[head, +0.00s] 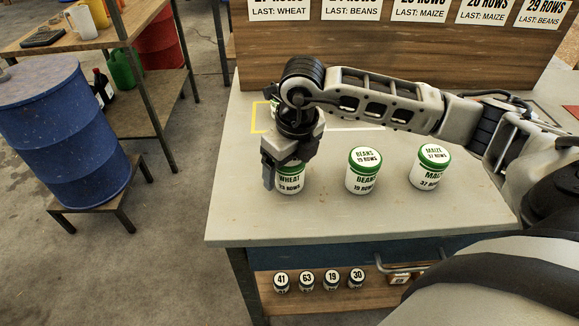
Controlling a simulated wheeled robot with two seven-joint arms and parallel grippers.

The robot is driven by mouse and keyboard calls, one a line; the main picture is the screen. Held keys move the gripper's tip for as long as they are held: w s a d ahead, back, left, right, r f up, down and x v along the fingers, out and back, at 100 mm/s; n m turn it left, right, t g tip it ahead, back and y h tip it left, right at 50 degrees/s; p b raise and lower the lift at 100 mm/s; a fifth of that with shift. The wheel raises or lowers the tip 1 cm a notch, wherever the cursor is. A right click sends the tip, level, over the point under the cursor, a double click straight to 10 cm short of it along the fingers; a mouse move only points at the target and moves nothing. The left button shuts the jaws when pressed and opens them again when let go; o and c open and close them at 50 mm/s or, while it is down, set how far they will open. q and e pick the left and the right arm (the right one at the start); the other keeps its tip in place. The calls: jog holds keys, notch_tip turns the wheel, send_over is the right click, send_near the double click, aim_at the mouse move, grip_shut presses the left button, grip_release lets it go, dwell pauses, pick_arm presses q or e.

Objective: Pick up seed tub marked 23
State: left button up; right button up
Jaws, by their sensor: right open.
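The white seed tub with a green lid, labelled wheat (289,184), stands upright near the left front of the grey table. Its small row number looks like 23. My right gripper (284,166) points down over this tub, with its jaws open. One finger shows at the tub's left side; the gripper hides most of the lid, and I cannot tell whether it touches the tub. A beans tub marked 19 (363,182) and a maize tub marked 37 (429,178) stand to the right. My left gripper is not in view.
Another tub is partly hidden behind my right arm. A wooden board (400,40) with paper signs stands at the table's back. Several small numbered tubs sit on the lower shelf (380,296). A blue barrel (70,140) stands left. The table front (330,222) is clear.

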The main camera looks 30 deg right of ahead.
jog(key=shift+f, duration=0.15)
jog(key=c, duration=1.1)
jog(key=shift+c, duration=0.2)
